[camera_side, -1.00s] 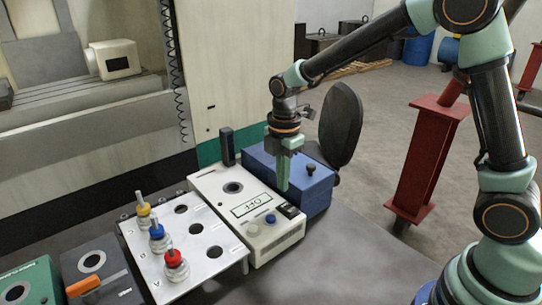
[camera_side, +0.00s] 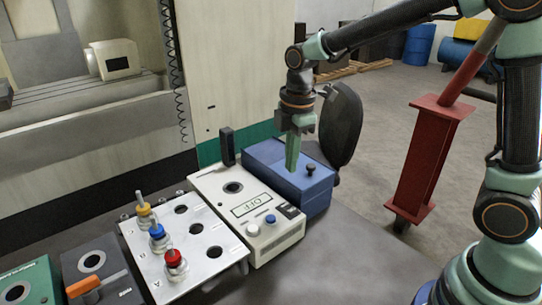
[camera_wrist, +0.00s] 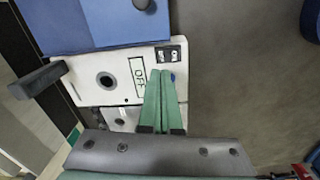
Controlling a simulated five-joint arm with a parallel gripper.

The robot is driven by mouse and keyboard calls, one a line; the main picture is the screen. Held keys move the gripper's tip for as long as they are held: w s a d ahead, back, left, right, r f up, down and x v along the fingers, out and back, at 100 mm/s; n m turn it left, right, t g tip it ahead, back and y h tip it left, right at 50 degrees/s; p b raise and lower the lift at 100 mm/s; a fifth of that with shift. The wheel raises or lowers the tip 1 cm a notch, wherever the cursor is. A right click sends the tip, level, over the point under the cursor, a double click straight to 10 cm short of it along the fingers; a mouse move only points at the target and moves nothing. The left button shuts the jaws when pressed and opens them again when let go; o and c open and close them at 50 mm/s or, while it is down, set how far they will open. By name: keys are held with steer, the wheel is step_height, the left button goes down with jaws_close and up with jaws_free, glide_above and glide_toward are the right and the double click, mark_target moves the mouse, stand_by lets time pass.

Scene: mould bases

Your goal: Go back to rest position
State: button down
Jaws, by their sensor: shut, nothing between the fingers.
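My gripper (camera_side: 293,152) has green fingers that are shut with nothing between them. In the side view it points down in front of the blue box, above the table. In the wrist view the fingers (camera_wrist: 160,90) lie together over the lower edge of the white control box (camera_wrist: 90,80). That box (camera_side: 235,205) has a display reading OFF, a blue button (camera_side: 271,219), a white button (camera_side: 252,230) and a black switch (camera_side: 290,211).
The blue box (camera_side: 320,195) with a black knob stands right behind the white box. A metal plate (camera_side: 205,265) holds yellow, blue and red knobbed plugs at left. A dark oval panel (camera_side: 340,125) stands behind. A red steel post (camera_side: 425,165) is at right.

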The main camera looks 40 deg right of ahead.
steer(key=s+d+r+m+t, duration=0.2)
steer(key=s+r+m, duration=0.1)
steer(key=s+m, duration=0.3)
steer(key=s+d+r+m+t, duration=0.2)
steer(key=s+d+r+m, duration=0.1)
steer(key=m, duration=0.6)
steer(key=shift+s+d+r+m+t, duration=0.35)
steer(key=shift+s+r, duration=0.25)
steer(key=shift+s, duration=0.75)
steer(key=shift+a, duration=0.1)
